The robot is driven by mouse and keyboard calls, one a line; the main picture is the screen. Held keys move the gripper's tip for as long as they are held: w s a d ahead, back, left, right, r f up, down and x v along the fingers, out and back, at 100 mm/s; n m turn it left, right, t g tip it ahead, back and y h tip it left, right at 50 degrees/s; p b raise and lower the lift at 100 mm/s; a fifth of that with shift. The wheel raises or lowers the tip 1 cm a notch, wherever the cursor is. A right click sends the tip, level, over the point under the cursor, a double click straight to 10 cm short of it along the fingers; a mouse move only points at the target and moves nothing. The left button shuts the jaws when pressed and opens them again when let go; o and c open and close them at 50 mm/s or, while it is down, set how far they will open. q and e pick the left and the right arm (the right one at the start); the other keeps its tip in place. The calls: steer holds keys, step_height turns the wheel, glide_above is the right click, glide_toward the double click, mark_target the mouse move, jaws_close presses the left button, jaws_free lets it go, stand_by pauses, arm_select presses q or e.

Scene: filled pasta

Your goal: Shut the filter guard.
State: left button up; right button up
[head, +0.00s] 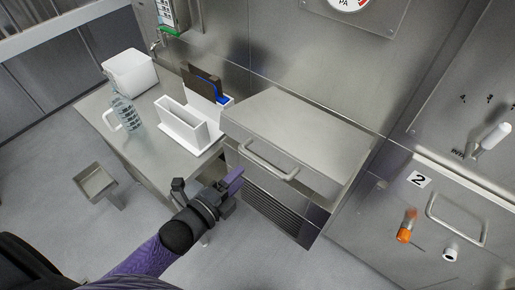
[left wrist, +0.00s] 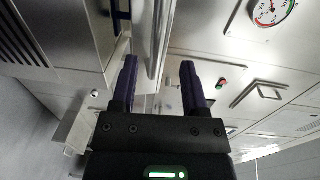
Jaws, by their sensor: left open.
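The filter guard (head: 300,128) is a broad metal flap on the wall unit. It stands out from the wall, tilted, with a gap showing beneath its right edge. A bar handle (head: 268,160) is fixed on it towards its lower front edge. My left gripper (head: 232,188) is open and empty, in front of and just left of the handle, apart from it in the head view. In the left wrist view the open fingers (left wrist: 160,72) point towards the pale metal edges of the unit; I cannot tell which edge is the handle. My right gripper is out of view.
A louvred grille (head: 272,215) lies below the guard. A steel table (head: 150,150) at left carries a white holder (head: 185,128), a clear bottle (head: 125,112) and a white bin (head: 130,72). A panel with a handle (head: 455,222) and an orange knob (head: 406,226) is at right.

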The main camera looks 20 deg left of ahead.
mark_target(258, 158)
arm_select(q)
steer(key=b+x, duration=0.1)
steer(key=x, duration=0.7)
steer(key=shift+f, duration=0.1)
jaws_close()
stand_by(1.0)
